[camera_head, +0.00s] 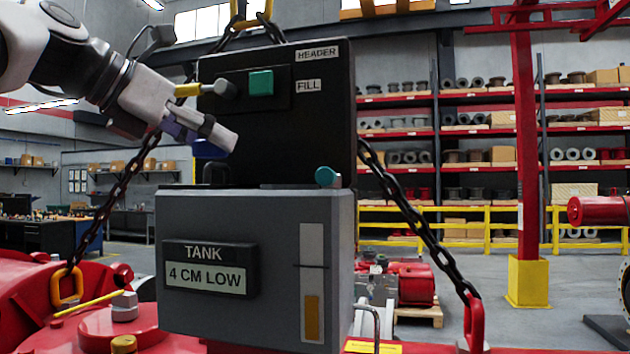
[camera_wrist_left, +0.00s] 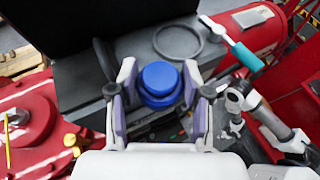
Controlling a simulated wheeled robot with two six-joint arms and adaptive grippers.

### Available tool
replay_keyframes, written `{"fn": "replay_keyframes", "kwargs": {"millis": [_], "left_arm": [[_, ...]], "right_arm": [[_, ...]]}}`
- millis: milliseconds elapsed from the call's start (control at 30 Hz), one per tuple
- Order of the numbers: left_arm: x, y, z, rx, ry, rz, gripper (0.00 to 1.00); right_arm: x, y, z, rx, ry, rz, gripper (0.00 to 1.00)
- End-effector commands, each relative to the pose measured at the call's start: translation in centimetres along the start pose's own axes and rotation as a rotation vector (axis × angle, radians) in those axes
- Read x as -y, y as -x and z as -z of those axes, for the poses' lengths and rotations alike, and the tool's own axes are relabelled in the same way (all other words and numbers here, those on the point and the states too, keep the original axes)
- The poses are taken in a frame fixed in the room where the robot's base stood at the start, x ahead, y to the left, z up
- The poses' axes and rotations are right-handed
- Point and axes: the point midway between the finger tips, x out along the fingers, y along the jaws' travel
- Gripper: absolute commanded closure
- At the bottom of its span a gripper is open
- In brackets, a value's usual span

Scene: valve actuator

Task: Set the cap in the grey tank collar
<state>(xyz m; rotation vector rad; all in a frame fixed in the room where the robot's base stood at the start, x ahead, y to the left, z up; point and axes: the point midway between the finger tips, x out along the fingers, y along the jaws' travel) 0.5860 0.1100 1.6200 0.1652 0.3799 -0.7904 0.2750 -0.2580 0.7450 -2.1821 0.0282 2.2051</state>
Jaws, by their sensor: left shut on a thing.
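The blue cap (camera_head: 208,151) is between the fingers of my left gripper (camera_head: 220,138), which is shut on it. In the left wrist view the round blue cap (camera_wrist_left: 160,80) sits between the two pads. The gripper holds it above the left part of the grey tank (camera_head: 255,205), in front of the black panel. A dark ring (camera_wrist_left: 202,40), apparently the tank collar, lies on the tank's top, beyond the cap and slightly right in the wrist view. In the head view only a thin dark edge (camera_head: 287,186) of it shows. My right gripper is not in view.
The black header box (camera_head: 325,130) with a green button (camera_head: 261,82) rises behind the tank. A black loop (camera_head: 215,172) stands on the tank's left top. A teal-handled lever (camera_wrist_left: 245,55) is by the right edge. Chains (camera_head: 425,230) hang on both sides.

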Motion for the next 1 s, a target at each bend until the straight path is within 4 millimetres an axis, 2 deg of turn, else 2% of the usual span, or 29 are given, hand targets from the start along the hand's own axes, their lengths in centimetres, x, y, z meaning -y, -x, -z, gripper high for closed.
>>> {"fn": "replay_keyframes", "kwargs": {"millis": [33,100,267,300,400,533,633,800,1000], "left_arm": [[0.3,-0.8,-1.4,-0.006,0.001,-0.001,0.70],[0.8,-2.7,-2.4,-0.007,0.002,0.001,0.70],[1.4,-5.3,-3.4,-0.006,0.004,0.000,0.70],[1.6,-6.9,-2.8,-0.007,0.001,-0.002,0.70],[2.2,-10.1,-3.6,-0.004,-0.002,-0.001,0.70],[2.8,-12.7,-4.2,-0.002,-0.001,0.000,0.70],[3.0,-13.6,-3.8,-0.001,0.001,-0.001,0.70],[3.0,-14.7,-1.2,-0.001,0.003,-0.002,0.70],[3.0,-14.8,-0.9,0.001,0.000,-0.001,0.70]], "right_arm": [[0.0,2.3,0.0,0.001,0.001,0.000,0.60],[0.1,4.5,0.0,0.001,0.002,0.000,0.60],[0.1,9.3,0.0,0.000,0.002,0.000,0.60],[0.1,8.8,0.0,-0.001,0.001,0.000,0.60],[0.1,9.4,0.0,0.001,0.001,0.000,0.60],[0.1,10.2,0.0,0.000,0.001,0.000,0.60],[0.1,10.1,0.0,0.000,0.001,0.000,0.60],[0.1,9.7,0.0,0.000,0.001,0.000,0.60],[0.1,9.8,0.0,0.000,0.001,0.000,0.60]]}}
